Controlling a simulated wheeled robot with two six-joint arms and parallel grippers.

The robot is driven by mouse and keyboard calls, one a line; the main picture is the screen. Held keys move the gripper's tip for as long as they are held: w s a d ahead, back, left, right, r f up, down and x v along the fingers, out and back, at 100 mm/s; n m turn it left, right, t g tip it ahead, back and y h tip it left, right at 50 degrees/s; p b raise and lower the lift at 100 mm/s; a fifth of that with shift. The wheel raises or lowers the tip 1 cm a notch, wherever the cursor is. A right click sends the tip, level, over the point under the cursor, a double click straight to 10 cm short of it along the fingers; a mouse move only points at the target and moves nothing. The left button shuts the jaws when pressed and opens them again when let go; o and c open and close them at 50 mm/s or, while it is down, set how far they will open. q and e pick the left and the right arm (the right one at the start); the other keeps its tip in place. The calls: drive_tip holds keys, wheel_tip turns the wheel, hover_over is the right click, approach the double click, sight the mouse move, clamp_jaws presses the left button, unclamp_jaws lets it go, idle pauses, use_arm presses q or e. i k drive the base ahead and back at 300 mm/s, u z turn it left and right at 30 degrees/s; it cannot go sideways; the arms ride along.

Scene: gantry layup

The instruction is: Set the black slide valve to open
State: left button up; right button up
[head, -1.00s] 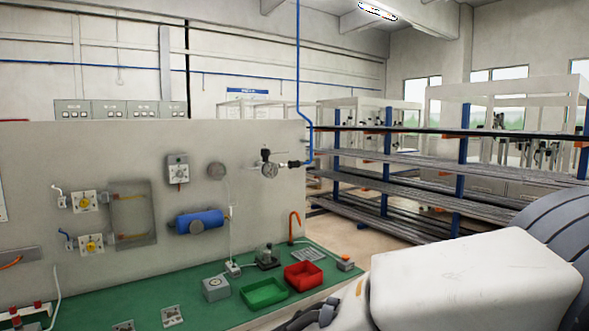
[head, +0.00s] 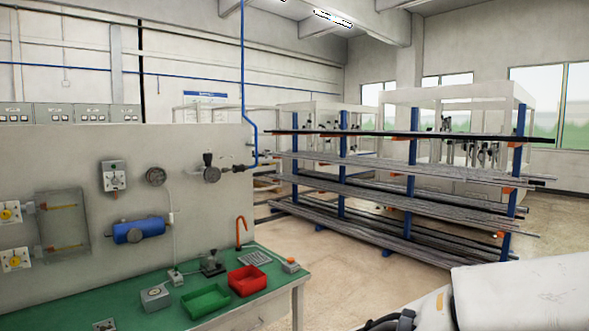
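A small dark fitting (head: 239,168), which may be the black slide valve, sits on the pipe between a round gauge and the blue air line on the grey panel. It is too small to tell its slider position. The gauge (head: 212,174) has a dark knob (head: 208,158) above it. Neither gripper's fingers show. Part of my white arm fills the lower right corner, with a dark part of it at the bottom edge, well apart from the panel.
The green bench (head: 225,318) below the panel holds a green bin (head: 206,301), a red bin (head: 248,281) and a grey box (head: 155,296). A blue cylinder (head: 139,230) is on the panel. A rack of bars (head: 410,186) stands right, with open floor before it.

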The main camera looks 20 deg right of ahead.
sight(241, 168)
drive_tip(key=z, duration=0.75)
drive_tip(key=i, duration=0.7)
drive_tip(key=z, duration=0.85)
drive_tip(key=i, duration=1.9)
drive_tip(key=u, duration=1.3)
drive_tip(key=i, duration=0.75)
drive_tip(key=u, duration=0.9)
